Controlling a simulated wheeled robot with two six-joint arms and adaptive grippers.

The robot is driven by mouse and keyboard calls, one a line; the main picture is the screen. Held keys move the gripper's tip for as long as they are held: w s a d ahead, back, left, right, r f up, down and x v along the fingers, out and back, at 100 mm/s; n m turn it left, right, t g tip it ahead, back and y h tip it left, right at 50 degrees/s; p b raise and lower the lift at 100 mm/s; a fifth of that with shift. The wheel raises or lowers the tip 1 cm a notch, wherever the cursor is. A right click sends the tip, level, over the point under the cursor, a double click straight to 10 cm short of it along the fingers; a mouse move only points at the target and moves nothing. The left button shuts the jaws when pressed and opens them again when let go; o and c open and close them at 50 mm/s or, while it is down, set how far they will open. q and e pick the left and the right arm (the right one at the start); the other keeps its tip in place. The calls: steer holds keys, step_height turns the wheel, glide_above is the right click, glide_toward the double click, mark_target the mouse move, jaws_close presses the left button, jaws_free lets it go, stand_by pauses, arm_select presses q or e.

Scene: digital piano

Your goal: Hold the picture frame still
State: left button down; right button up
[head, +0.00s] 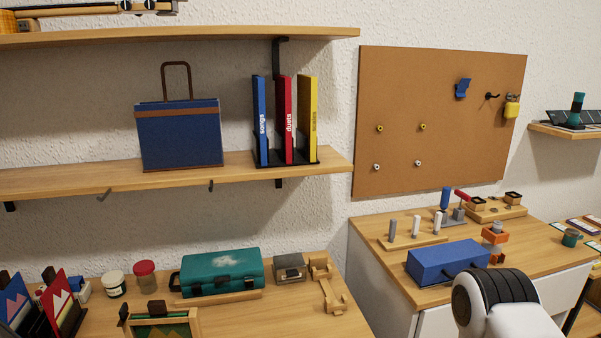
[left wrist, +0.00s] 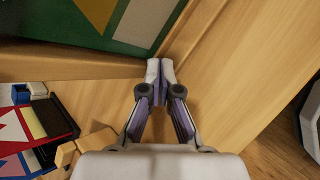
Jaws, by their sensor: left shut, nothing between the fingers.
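The picture frame (head: 160,320) has a light wood rim and a green picture. It stands at the bottom edge of the head view, partly cut off. In the left wrist view, the picture frame (left wrist: 90,67) fills the upper left, with its wood rim around the green panel. My left gripper (left wrist: 160,68) is shut and empty, its fingertips at the corner of the frame's rim. I cannot tell whether the tips touch it. The left gripper does not show in the head view. My right gripper is out of view; only part of a white arm shows at the lower right.
Behind the frame are a teal case (head: 222,273), a red-lidded jar (head: 145,273) and a white jar (head: 115,284). Sheets in a black holder (head: 45,315) stand to the left. A blue box (head: 447,262) sits on the right-hand table. A shelf (head: 60,180) spans above.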

arm_select(q)
steer(key=shift+r+p, duration=1.6)
steer(key=shift+r, duration=0.85)
steer(key=v, duration=1.1)
steer(key=s+f+m+g+y, duration=0.3)
steer(key=s+f+m+g, duration=0.4)
steer(key=s+f, duration=0.65)
steer(key=s+d+f+m+g, duration=0.1)
steer(key=s+d+f+m, duration=0.2)
steer(key=d+f+m, duration=0.2)
steer(key=s+d+f+m+g+h, duration=0.1)
steer(key=s+d+f+m, duration=0.2)
steer(key=m, duration=0.9)
step_height(320, 180, down, 4)
steer(key=shift+s+d+p, duration=0.2)
steer(key=shift+d+p, duration=0.2)
steer(key=shift+d, duration=0.6)
